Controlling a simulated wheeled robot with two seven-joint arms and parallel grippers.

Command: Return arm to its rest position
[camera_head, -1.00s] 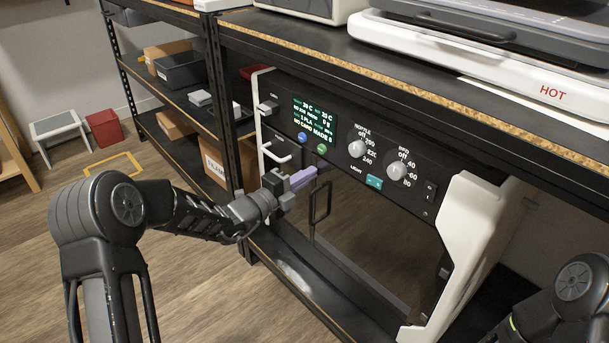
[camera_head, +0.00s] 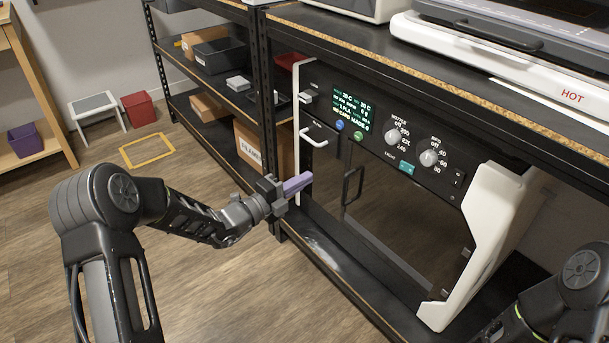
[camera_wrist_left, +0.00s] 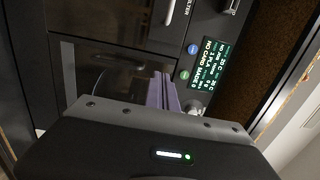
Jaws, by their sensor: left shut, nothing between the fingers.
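My left arm comes in from the left in the head view. Its gripper (camera_head: 297,184) has purple fingers that are shut with nothing between them. It is in front of the lower left part of the black and white printer (camera_head: 497,205), near the door handle (camera_head: 352,186), and looks apart from it. In the left wrist view the purple fingers (camera_wrist_left: 163,92) point toward the printer's front, with the screen (camera_wrist_left: 209,72) at the right. Part of my right arm shows at the lower right of the head view; its gripper is out of view.
The printer stands in a black shelf unit under a worktop (camera_head: 370,50). A white machine marked HOT (camera_head: 480,70) is on top. Shelves with boxes (camera_head: 212,106) stand at the left. A step stool (camera_head: 93,105), a red bin (camera_head: 138,108) and a yellow floor frame (camera_head: 145,150) are beyond open wooden floor.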

